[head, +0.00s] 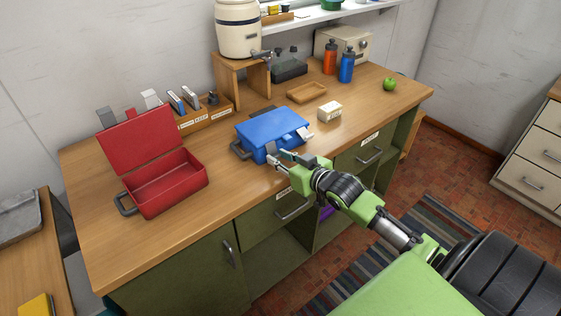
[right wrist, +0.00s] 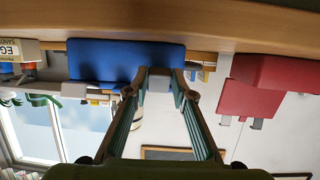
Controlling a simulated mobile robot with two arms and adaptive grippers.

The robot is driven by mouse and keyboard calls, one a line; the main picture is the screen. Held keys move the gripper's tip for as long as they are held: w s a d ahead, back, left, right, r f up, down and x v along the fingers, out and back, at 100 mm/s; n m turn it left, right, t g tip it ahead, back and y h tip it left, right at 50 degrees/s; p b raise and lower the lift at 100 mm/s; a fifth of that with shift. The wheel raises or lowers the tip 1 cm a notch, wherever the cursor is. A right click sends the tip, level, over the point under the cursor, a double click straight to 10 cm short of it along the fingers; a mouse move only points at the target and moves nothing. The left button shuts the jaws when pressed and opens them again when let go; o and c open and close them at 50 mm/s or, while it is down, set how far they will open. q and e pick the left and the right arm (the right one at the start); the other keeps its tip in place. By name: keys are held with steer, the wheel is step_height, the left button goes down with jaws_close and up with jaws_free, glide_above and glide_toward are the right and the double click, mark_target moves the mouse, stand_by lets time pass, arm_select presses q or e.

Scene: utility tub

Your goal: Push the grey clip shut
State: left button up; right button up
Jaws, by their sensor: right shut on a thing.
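A blue case (head: 270,125) with its lid down sits near the front edge of the workbench; it also shows in the right wrist view (right wrist: 115,62). A grey clip (head: 271,148) is on its front side, partly hidden by my right gripper. Another pale grey clip (head: 304,133) sticks out from the case further right. My right gripper (head: 281,158) is at the case's front. In the right wrist view its fingers (right wrist: 161,74) close on a grey piece, which looks like the front clip. My left gripper is not in view.
An open red case (head: 165,183) stands to the left on the workbench (head: 95,235). A small white box (head: 330,111), a wooden tray (head: 307,92), two bottles (head: 346,67) and a green apple (head: 389,84) stand behind and right. The bench's front left is clear.

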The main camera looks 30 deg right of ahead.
steer(key=t+b, duration=0.1)
steer(key=b, duration=0.1)
steer(key=f+t+b, duration=0.1)
steer(key=b, duration=0.2)
steer(key=w+f+t+b, duration=0.1)
steer(key=b, duration=0.1)
steer(key=shift+f+t+b, duration=0.15)
steer(key=shift+t+b, duration=0.2)
steer(key=shift+t, duration=0.05)
steer(key=shift+w+t+b, duration=0.2)
steer(key=shift+t+b, duration=0.4)
steer(key=shift+b, duration=0.4)
steer(key=shift+r, duration=0.2)
steer(key=o, duration=1.1)
steer(key=shift+s+f, duration=0.2)
steer(key=shift+s, duration=0.35)
steer(key=s+f, duration=0.1)
steer(key=s, duration=0.9)
steer(key=shift+s+d, duration=0.2)
steer(key=shift+s, duration=0.2)
